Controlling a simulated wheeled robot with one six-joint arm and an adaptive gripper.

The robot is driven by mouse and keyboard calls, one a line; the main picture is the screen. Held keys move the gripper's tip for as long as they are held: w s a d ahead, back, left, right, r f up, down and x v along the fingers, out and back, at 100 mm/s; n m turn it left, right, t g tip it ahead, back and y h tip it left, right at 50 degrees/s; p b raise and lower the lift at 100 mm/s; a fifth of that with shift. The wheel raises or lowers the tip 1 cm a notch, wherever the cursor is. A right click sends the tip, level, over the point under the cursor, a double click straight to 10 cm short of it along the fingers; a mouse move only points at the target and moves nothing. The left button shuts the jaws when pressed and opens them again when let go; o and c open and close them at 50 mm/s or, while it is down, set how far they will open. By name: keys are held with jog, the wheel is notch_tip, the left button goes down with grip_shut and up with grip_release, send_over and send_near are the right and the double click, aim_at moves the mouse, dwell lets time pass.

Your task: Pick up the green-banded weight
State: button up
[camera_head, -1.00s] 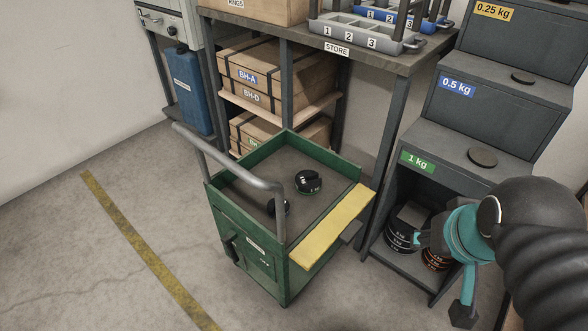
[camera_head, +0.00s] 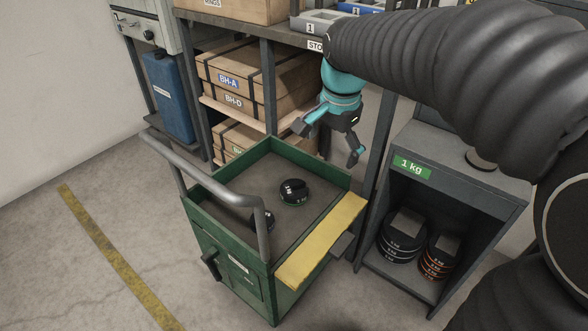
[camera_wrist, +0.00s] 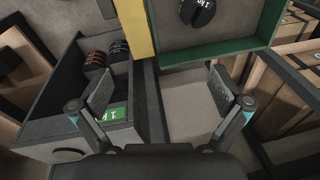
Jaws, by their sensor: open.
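The green-banded weight (camera_head: 294,192) is a round black disc with a thin green edge, lying on the floor of the green cart's tray (camera_head: 232,215). It shows partly at the top of the wrist view (camera_wrist: 197,11). A second black weight (camera_head: 262,220) lies in the tray nearer the handle, partly hidden by the handle; its band colour is unclear. My gripper (camera_head: 329,143) is open and empty, above the tray's back right corner, up and to the right of the green-banded weight. Its fingers (camera_wrist: 165,110) are spread apart in the wrist view.
The cart has a grey handle (camera_head: 191,159) and a yellow board (camera_head: 322,241) along its right side. The grey 1 kg cabinet (camera_head: 490,187) holds stacked weights (camera_head: 402,237) on the right. Shelves with wooden boxes (camera_head: 250,80) stand behind. Floor at left is clear.

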jog(key=w+a+f+m+g+b, duration=0.2)
jog(key=w+a+f+m, duration=0.3)
jog(key=w+a+f, duration=0.3)
jog(key=b, duration=0.1)
send_over(293, 187)
jog(key=f, duration=0.7)
jog(key=shift+s+d+f, duration=0.1)
jog(key=shift+s+d, duration=0.15)
jog(key=shift+s, duration=0.15)
jog(key=shift+a+f+b, duration=0.2)
jog(key=shift+f+b, duration=0.5)
jog(key=shift+f, duration=2.45)
jog(key=c, duration=1.6)
jog(key=shift+r, duration=0.15)
jog(key=shift+c, duration=0.5)
jog(key=shift+r, duration=0.1)
